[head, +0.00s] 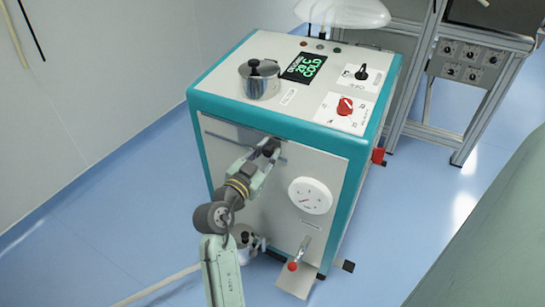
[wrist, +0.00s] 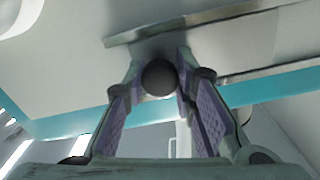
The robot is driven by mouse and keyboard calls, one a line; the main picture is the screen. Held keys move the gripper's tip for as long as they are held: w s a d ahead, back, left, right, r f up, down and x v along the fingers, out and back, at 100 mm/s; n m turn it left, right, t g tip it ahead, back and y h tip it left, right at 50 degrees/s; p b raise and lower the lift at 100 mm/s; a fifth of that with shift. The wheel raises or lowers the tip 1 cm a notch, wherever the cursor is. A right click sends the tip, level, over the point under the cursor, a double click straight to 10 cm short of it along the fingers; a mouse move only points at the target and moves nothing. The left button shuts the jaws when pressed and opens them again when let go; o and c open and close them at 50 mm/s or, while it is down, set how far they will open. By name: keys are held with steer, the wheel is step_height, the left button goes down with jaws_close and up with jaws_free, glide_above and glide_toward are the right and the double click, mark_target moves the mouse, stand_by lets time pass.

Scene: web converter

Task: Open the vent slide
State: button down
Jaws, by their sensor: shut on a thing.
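The vent slide (head: 228,141) is a narrow metal strip across the upper front panel of the teal-edged machine. In the wrist view the metal strip (wrist: 205,20) runs behind a round black knob (wrist: 159,78). My gripper (head: 266,153) reaches up to the right part of the slide in the head view. In the wrist view my gripper (wrist: 160,68) has a finger on each side of the knob and is shut on it. The fingers and arm partly hide the knob and the slide's middle in the head view.
A white round dial (head: 310,195) sits right of my gripper on the front panel. A red-tipped lever (head: 293,266) is below it. A lidded pot (head: 260,80), a display (head: 303,67) and a red rotary knob (head: 345,105) are on top. Floor left of the machine is clear.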

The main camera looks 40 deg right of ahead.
mark_target(238, 135)
steer(key=w+a+b, duration=0.1)
steer(key=w+b, duration=0.1)
steer(key=w, duration=0.1)
steer(key=w+a+b, duration=0.2)
steer(key=w, duration=0.2)
steer(key=w+a+b, duration=0.1)
steer(key=w+b, duration=0.1)
steer(key=w, duration=0.1)
steer(key=shift+w+a+f, duration=0.15)
steer(key=shift+w+f, duration=0.05)
steer(key=shift+w+a+r, duration=0.15)
steer(key=shift+w, duration=0.1)
steer(key=c, duration=1.3)
jaws_free()
steer(key=v, duration=1.2)
steer(key=shift+s, duration=0.1)
